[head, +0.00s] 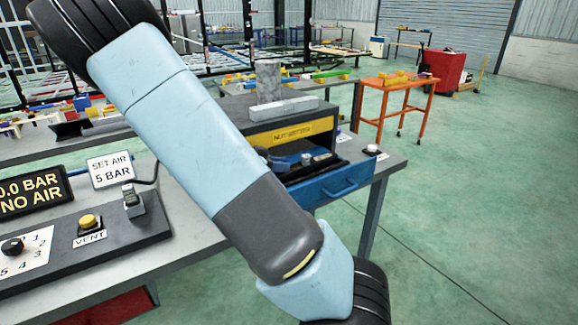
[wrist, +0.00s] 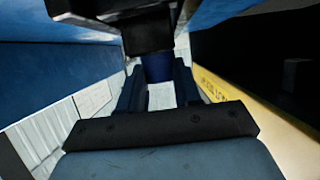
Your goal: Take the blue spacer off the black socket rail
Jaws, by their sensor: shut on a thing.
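In the wrist view my gripper (wrist: 158,80) has its two dark fingers on either side of a dark blue round piece, the blue spacer (wrist: 158,67). It is shut on the spacer. A black part (wrist: 148,35) sits directly beyond the spacer, touching or nearly touching it; it looks like part of the black socket rail, but the view is dark and close. Whether the spacer is still on the rail I cannot tell. In the head view my arm crosses the picture, and I cannot make out the gripper there.
A yellow-labelled cabinet (head: 292,133) stands on the bench with a blue drawer (head: 335,190) pulled out. A yellow panel (wrist: 240,105) and blue walls (wrist: 60,75) lie close around my gripper. An orange table (head: 405,85) stands behind, with open green floor to the right.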

